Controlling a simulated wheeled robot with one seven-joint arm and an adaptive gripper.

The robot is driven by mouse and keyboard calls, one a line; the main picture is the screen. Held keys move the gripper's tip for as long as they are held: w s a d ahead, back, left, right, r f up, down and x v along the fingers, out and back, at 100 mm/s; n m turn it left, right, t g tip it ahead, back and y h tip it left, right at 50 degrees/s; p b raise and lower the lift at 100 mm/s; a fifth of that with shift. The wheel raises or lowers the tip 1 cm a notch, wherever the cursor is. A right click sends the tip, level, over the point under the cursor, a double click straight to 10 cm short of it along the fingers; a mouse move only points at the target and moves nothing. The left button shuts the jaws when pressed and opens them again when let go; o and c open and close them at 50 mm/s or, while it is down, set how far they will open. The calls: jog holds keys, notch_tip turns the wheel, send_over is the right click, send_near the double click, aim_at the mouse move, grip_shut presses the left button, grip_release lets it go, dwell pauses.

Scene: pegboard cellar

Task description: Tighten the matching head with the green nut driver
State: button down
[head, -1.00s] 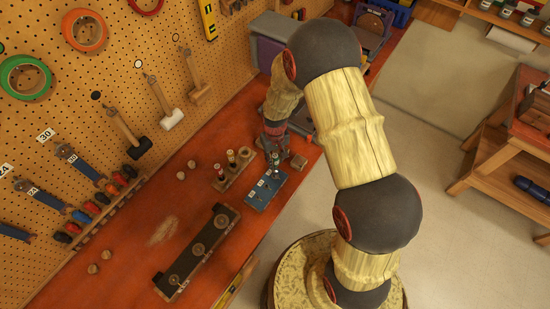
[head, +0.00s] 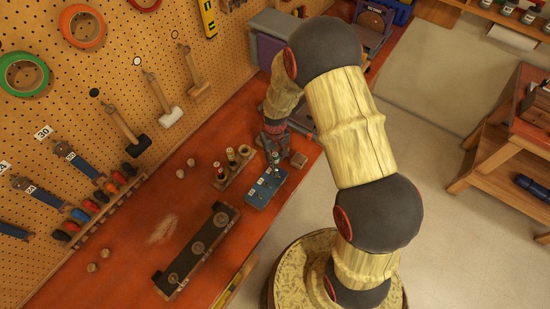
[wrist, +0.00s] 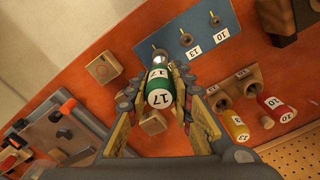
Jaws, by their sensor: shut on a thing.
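My gripper (wrist: 160,88) is shut on the green nut driver (wrist: 159,93), whose end cap is marked 17. In the head view my gripper (head: 283,158) is above the far end of the blue plate (head: 258,195). The plate also shows in the wrist view (wrist: 207,18), with a head marked 13 (wrist: 187,40) and a head marked 10 (wrist: 215,21). The driver's metal socket (wrist: 159,55) points at the plate's end beyond the 13 head. It hides the spot below, so I cannot tell whether it sits on a head.
A wooden rack (wrist: 248,82) holds a red driver (wrist: 275,108) and a yellow driver (wrist: 235,128) beside the plate. A dark bar with round fittings (head: 165,282) lies nearer. Wooden blocks (wrist: 103,68) and a grey device (wrist: 65,135) are close to my gripper.

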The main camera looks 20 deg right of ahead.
jog(key=shift+f+b, duration=0.95)
jog(key=shift+f, duration=0.25)
dwell(0.5)
dwell(0.3)
jog(key=shift+f+m+b, duration=0.15)
jog(key=shift+m+b, duration=0.3)
jog(key=shift+m, duration=0.45)
jog(key=m+b, duration=0.1)
jog(key=m, duration=0.4)
jog(key=m+b, duration=0.1)
jog(key=m, duration=0.2)
jog(key=shift+m, duration=0.3)
jog(key=m+b, duration=0.1)
jog(key=m, duration=0.3)
jog(key=shift+s, duration=0.1)
jog(key=shift+n+b, duration=0.3)
